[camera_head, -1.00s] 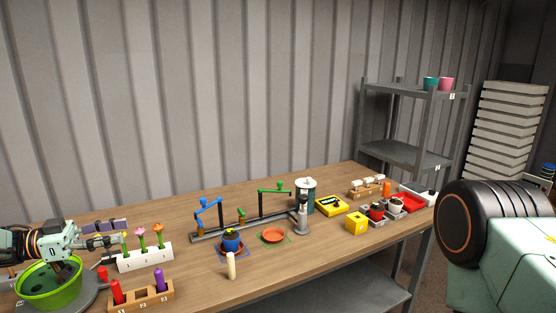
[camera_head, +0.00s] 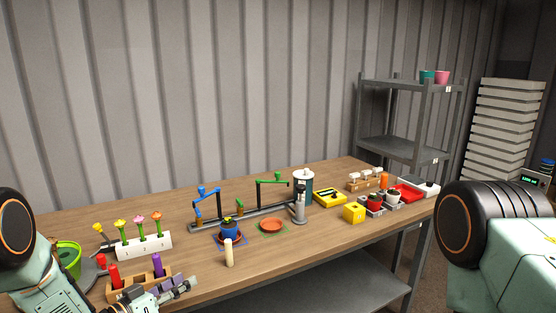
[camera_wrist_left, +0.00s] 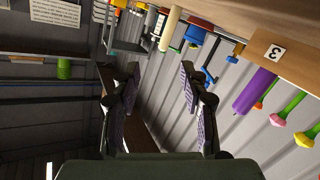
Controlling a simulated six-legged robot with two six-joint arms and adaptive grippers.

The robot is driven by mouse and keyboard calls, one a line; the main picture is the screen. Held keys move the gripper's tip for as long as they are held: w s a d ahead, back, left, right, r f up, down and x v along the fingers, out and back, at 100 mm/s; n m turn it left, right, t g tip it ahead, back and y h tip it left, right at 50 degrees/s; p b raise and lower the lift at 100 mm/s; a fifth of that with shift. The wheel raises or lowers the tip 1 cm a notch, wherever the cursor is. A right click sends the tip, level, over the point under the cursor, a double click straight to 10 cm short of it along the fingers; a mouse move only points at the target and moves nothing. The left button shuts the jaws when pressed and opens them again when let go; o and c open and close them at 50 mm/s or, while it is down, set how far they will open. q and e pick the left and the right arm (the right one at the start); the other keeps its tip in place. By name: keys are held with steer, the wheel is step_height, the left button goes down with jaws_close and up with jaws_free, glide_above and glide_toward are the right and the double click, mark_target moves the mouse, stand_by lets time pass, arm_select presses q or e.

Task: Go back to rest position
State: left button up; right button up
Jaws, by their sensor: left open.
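My left gripper (camera_head: 178,290) is at the front edge of the table, in front of the wooden holder, with its fingers pointing right. In the left wrist view it (camera_wrist_left: 160,82) is open, with nothing between its fingers. Several tulips (camera_head: 139,222) stand upright in a white block (camera_head: 145,246) behind it, apart from the gripper. Tulip heads also show at the right of the left wrist view (camera_wrist_left: 278,118). My right gripper is out of view; only part of my right arm shows at the right.
A wooden holder (camera_head: 116,293) with red and purple pieces lies close to my left gripper. A green bowl (camera_head: 68,262) is partly hidden by my left arm. A cream cylinder (camera_head: 229,253), a blue pot (camera_head: 229,231) and an orange saucer (camera_head: 271,225) stand mid-table. Shelves (camera_head: 400,150) stand behind.

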arm_select(q)
steer(key=s+d+f+n+g+y+b, duration=0.3)
steer(key=s+f+g+y, duration=0.25)
steer(key=s+f, duration=1.05)
steer(key=s+a+f+g+y+b, duration=0.1)
steer(key=s+g, duration=0.3)
steer(key=s, duration=0.9)
steer(key=s+a+f+g+y+b, duration=0.1)
steer(key=s+f+g+y, duration=0.2)
steer(key=s, duration=1)
steer(key=shift+s+g, duration=0.3)
steer(key=shift+g, duration=0.25)
steer(key=shift+w+a, duration=0.1)
steer(key=shift+w, duration=0.05)
